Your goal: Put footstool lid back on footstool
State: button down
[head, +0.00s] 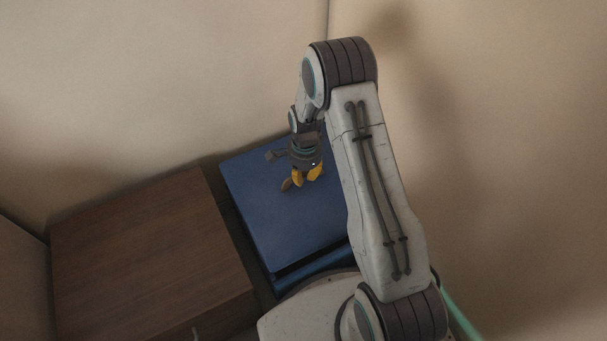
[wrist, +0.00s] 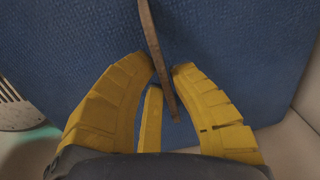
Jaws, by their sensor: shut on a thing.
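The blue footstool lid (head: 275,225) is a flat, square padded top with a brown strap (head: 287,185) near its middle. My gripper (head: 304,176) is over the lid, its yellow fingers closed around the strap. In the wrist view, the strap (wrist: 153,40) runs between the fingertips of my gripper (wrist: 167,70), with the blue lid (wrist: 235,50) filling the background. The blue side of the footstool (head: 318,268) shows below the lid's front edge, past a dark line. I cannot tell whether the lid rests fully on it. My arm hides the lid's right side.
A brown wooden cabinet (head: 140,255) stands close on the left, with a narrow dark gap between it and the footstool. Beige walls (head: 160,80) meet in a corner behind and close in on the right. There is little free room around the footstool.

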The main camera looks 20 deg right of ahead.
jog(key=shift+w+f, duration=0.1)
jog(key=shift+f, duration=0.15)
dwell(0.4)
jog(key=shift+f+b, duration=2.6)
jog(key=shift+f, duration=1.2)
jog(key=shift+f+b, duration=0.65)
jog(key=shift+f, duration=0.2)
jog(key=c, duration=1)
grip_release()
jog(key=shift+s, duration=0.2)
jog(key=r, duration=1.2)
jog(key=shift+s, duration=0.25)
